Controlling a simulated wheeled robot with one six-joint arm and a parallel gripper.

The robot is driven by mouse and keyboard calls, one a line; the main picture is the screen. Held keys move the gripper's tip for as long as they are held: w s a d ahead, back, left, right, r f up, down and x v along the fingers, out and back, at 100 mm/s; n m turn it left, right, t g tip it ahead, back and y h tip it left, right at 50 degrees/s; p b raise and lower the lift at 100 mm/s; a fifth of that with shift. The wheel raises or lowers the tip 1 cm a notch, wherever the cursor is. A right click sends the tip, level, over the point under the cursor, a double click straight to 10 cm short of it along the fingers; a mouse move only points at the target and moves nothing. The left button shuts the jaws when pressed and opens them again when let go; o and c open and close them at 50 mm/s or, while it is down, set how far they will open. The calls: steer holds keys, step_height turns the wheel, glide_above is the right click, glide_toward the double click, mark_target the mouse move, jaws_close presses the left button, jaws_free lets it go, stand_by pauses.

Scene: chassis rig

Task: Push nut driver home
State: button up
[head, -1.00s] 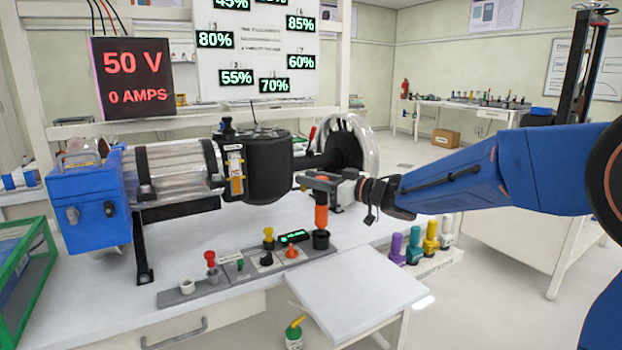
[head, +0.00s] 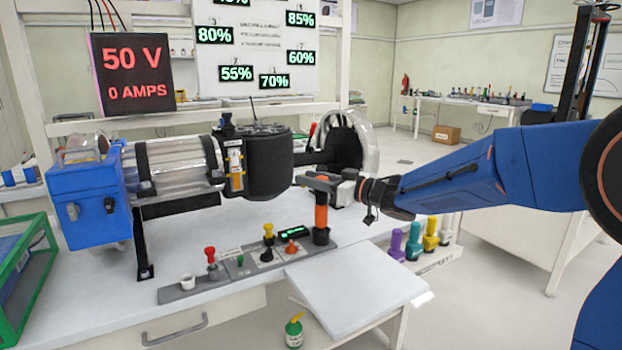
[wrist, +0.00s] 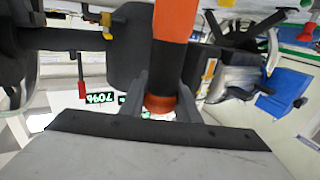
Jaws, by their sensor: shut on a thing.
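The nut driver (head: 321,217) has an orange handle and stands upright below my gripper (head: 322,184) in the head view. My gripper is shut on its upper part. The driver's lower end meets a black round holder (head: 321,236) at the right end of the grey tool rack (head: 216,277). How deep it sits in the holder cannot be told. In the wrist view the nut driver (wrist: 176,20) shows orange and black between the two fingers of my gripper (wrist: 162,92).
Other tools with red (head: 210,254) and yellow (head: 268,231) tops stand in the rack. Purple, teal and yellow bottles (head: 431,234) stand to the right. A large motor assembly (head: 264,165) is behind. A white side shelf (head: 355,295) in front is bare.

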steer(key=shift+f, duration=0.5)
stand_by(0.6)
steer(key=o, duration=1.1)
steer(key=shift+c, duration=0.2)
steer(key=v, duration=1.7)
steer(key=d+r+m+t+h, duration=0.2)
steer(key=d+m+t+h, duration=0.45)
steer(key=d+h, duration=0.5)
steer(key=s+d+f+m+g+h, duration=0.2)
steer(key=s+d+f+m+h, duration=0.35)
steer(key=d, duration=0.45)
steer(key=s+f+g, duration=0.4)
steer(key=s+f, duration=0.3)
steer(key=s, duration=0.7)
steer(key=s+f+g+y, duration=0.1)
steer(key=s+f+g, duration=0.3)
steer(key=s, duration=0.9)
step_height(320, 180, down, 3)
steer(key=shift+s+a+f, duration=0.2)
steer(key=shift+s+a, duration=0.2)
steer(key=shift+a, duration=0.05)
